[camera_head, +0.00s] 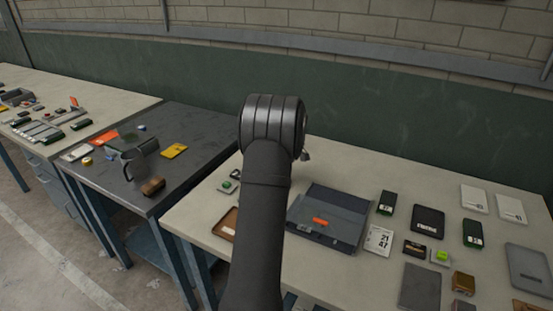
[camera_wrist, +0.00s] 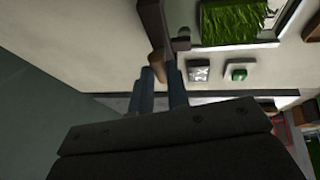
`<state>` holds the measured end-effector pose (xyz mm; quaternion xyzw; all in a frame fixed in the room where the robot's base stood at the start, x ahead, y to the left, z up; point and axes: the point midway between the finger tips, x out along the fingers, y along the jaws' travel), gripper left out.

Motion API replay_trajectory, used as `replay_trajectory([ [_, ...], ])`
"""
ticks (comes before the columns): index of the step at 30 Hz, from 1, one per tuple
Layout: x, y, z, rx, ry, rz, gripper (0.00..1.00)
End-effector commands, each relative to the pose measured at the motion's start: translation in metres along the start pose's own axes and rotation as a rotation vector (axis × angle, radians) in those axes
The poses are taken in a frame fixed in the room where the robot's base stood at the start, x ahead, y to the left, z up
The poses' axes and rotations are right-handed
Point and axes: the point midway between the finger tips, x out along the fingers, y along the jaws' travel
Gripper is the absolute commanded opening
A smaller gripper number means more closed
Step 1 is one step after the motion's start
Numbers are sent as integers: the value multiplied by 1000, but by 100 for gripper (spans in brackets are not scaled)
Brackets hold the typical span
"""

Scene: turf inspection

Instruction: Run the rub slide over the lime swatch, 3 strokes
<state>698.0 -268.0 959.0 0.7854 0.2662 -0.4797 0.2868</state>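In the wrist view my gripper (camera_wrist: 160,82) has its two dark fingers close around the tan handle of a dark brown tool (camera_wrist: 152,22), which looks like the rub slide. The tool reaches to the top edge, so its far end is cut off. A bright green turf patch (camera_wrist: 230,22), which may be the lime swatch, lies in a pale frame to the right of the tool. They look apart in the picture, but I cannot tell the height between them. In the head view my arm hides the gripper and the tool.
Next to the turf are a small marked tile (camera_wrist: 199,70) and a green button (camera_wrist: 238,72). In the head view the right bench holds a dark case (camera_head: 348,207), a lime block (camera_head: 440,256), a number card (camera_head: 379,240) and several small boxes. A dark table (camera_head: 190,125) stands left.

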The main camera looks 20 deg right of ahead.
Motion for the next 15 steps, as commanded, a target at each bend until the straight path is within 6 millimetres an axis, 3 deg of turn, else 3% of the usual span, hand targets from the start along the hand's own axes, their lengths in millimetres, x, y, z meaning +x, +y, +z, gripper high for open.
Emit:
replay_trajectory([
  [8, -1, -2, 0, 0, 0, 0, 0],
  [15, -8, -37, -4, -1, 0, -1, 0],
])
